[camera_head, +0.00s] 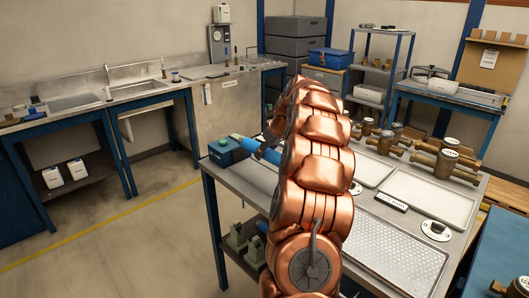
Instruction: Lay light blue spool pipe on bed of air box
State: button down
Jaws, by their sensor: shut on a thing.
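A light blue spool pipe (243,141) shows at the left of my arm, above the far left part of the metal bench. My gripper (260,150) is a small dark shape beside my copper arm, shut on the pipe; the arm hides most of it and the pipe's right part. A dark teal box (228,153), which looks like the air box, stands on the bench's far left corner, just below and left of the pipe. I cannot tell whether the pipe touches it. A blue surface shows low beside the arm; its shape is partly hidden.
The metal bench (232,184) carries pale trays (428,198), a perforated plate (395,250) and several brass meters (445,160) on the right. A sink counter (95,102) stands along the left wall. The floor (120,240) left of the bench is clear.

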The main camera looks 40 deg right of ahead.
send_over(262, 176)
jog(key=s, duration=0.2)
jog(key=shift+w+d+f, duration=0.1)
jog(key=shift+f, duration=1.1)
jog(key=shift+w+f, duration=0.1)
jog(key=shift+f, duration=1.1)
jog(key=shift+b, duration=0.6)
jog(key=shift+f+b, duration=1.4)
jog(key=shift+f, duration=0.15)
grip_release()
jog(key=shift+s, duration=0.1)
dwell(0.5)
jog(key=shift+r+p, duration=0.3)
jog(key=shift+r, duration=3.1)
